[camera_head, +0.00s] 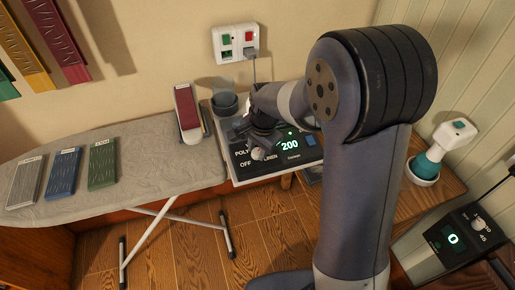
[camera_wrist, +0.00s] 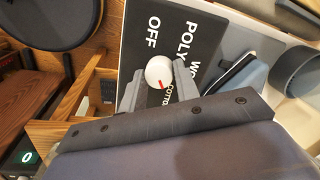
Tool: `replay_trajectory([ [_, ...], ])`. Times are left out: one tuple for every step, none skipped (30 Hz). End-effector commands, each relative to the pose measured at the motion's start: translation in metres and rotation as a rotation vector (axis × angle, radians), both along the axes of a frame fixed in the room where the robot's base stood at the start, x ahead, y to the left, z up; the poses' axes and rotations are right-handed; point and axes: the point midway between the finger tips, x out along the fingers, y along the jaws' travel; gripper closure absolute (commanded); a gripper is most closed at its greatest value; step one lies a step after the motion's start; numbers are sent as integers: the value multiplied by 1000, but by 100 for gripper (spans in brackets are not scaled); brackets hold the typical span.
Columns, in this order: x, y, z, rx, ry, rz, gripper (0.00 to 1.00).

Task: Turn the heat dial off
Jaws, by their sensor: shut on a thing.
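The heat dial (camera_wrist: 159,71) is a white round knob with a red pointer mark, on a dark panel (camera_wrist: 185,45) lettered OFF, POLY and, partly covered, COTTON. In the wrist view the red mark faces down and slightly right, away from OFF. My gripper (camera_wrist: 158,82) is shut on the dial, one grey finger on each side. In the head view my gripper (camera_head: 262,142) covers part of the dial (camera_head: 258,154).
An ironing board (camera_head: 150,150) with several coloured plates stands left. A red-topped iron-like object (camera_head: 187,108) and a grey cup (camera_head: 225,103) stand beside the panel. A wall outlet (camera_head: 236,42) is behind.

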Motion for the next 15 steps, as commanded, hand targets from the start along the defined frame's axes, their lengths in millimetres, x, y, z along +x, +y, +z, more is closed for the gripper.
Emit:
replay_trajectory([
  [0, 0, 0, -7, -1, 24, 93],
  [0, 0, 0, -12, -3, 41, 93],
  [0, 0, 0, -19, -4, 66, 93],
  [0, 1, 0, -24, -6, 87, 93],
  [0, 1, 0, -30, -8, 109, 93],
  [0, 1, 0, -40, -10, 141, 93],
  [0, 1, 0, -46, -12, 165, 93],
  [0, 1, 0, -53, -14, 191, 93],
  [0, 1, 0, -62, -18, 227, 93],
  [0, 2, 0, -70, -19, 254, 93],
  [0, 2, 0, -78, -22, 281, 93],
  [0, 2, 0, -88, -25, 318, 93],
  [0, 2, 0, -96, -27, 345, 93],
  [0, 2, 0, -103, -29, 372, 93],
  [0, 2, 0, -113, -32, 409, 93],
])
